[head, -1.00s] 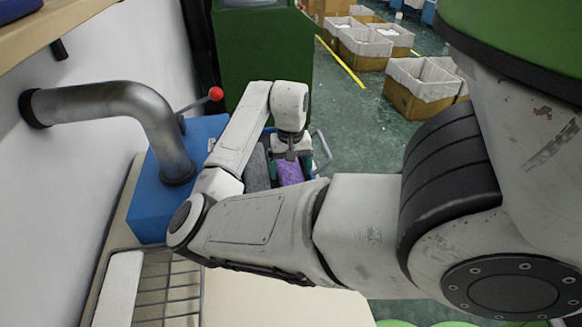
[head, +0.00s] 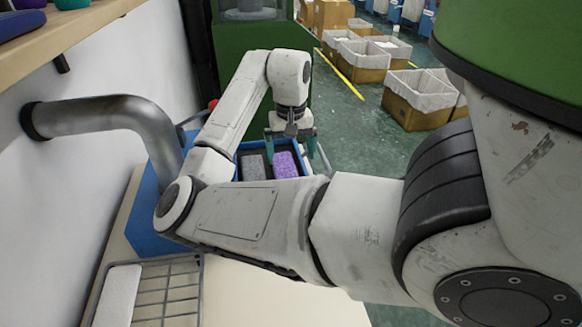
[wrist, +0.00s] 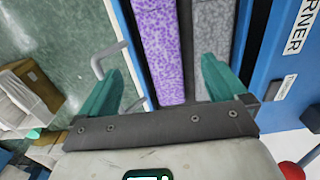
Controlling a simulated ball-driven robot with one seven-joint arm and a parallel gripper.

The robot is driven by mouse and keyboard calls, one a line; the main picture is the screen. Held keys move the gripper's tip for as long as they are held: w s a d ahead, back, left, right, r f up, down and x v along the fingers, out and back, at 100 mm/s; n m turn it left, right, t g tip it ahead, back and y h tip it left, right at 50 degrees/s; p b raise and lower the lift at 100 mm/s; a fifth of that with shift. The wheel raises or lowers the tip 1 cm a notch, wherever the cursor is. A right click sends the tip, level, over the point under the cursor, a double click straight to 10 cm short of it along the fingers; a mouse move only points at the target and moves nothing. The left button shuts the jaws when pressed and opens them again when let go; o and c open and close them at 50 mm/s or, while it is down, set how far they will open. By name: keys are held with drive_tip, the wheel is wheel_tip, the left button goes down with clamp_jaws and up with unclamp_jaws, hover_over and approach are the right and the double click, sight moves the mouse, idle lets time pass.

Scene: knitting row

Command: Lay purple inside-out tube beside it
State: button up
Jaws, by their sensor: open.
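The purple speckled tube (head: 285,165) lies in a blue tray (head: 268,145), beside a grey speckled tube (head: 253,166). In the wrist view the purple tube (wrist: 163,45) and the grey tube (wrist: 212,45) lie side by side, parallel, with a narrow dark strip between them. My gripper (head: 291,150) is above the tray, open and empty. In the wrist view its green fingers (wrist: 163,85) stand apart, one left of the purple tube and one over the grey tube's right side. The tubes' near ends are hidden behind my arm in the head view.
A blue machine box (wrist: 295,75) with lettering stands beside the tray, with a bent metal pipe (head: 120,115) above. A wire rack (head: 165,290) holds a white piece (head: 118,295). Boxes (head: 420,95) stand on the green floor. A shelf (head: 75,28) is upper left.

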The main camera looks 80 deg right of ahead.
drive_tip(key=shift+r, duration=1.7)
